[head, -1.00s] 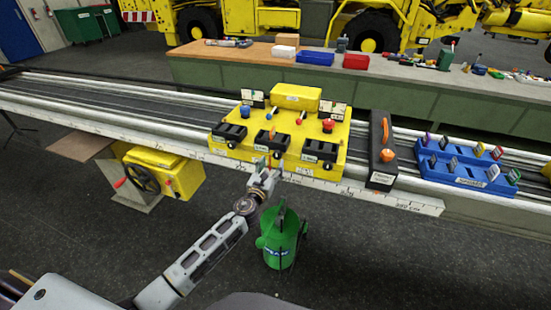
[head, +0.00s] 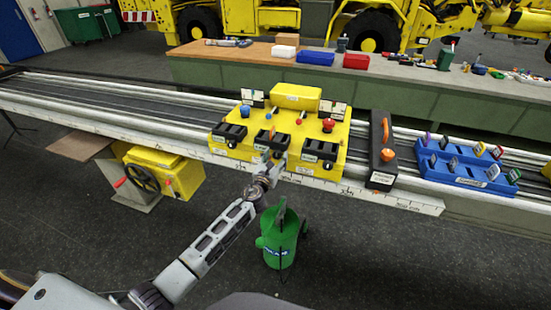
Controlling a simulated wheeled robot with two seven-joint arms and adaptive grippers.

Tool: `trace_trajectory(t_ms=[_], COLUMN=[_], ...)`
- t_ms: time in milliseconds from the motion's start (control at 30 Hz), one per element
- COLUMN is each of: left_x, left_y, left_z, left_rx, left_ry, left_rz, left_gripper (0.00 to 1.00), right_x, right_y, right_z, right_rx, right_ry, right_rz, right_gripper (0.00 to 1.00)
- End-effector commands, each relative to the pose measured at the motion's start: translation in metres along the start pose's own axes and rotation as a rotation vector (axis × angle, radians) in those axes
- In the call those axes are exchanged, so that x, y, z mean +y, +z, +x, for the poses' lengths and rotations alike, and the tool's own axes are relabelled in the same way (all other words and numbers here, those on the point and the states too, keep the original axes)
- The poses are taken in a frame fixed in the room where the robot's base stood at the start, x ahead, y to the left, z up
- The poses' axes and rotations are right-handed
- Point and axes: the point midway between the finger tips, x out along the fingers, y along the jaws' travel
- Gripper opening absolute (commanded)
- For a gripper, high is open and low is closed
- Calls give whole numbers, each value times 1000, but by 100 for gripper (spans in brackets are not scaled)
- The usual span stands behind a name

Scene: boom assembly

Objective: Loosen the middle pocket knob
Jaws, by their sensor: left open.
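The yellow carriage (head: 240,152) sits on the long rail and carries three black pockets along its front. The middle pocket (head: 270,140) has a small dark knob (head: 277,154) at its lower front. My left gripper (head: 273,162) is open right at this knob, with its fingers just below and around it. The fingertips partly hide the knob, and I cannot tell whether they touch it. The left pocket (head: 229,134) and the right pocket (head: 320,152) stand to either side. My right gripper is not in view.
A green bin (head: 279,240) is on the floor below the gripper. A yellow handwheel box (head: 165,172) hangs under the rail at left.

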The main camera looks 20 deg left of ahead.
Motion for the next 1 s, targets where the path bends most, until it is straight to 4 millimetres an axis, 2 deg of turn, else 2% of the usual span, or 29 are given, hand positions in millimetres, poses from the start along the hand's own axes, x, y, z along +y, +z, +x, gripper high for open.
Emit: trace_trajectory(t_ms=[67, 400, 733, 1000], left_x=[0, 0, 0, 1], left_y=[0, 0, 0, -1], left_z=[0, 0, 0, 0], left_rx=[0, 0, 0, 0], left_ry=[0, 0, 0, 0], left_rz=[0, 0, -29, -150], left_gripper=[57, 13, 12, 12], right_x=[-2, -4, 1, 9], right_y=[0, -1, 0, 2], right_z=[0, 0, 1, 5], right_rx=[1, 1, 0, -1], right_ry=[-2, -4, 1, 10], right_rz=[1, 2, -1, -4], right_gripper=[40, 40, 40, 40])
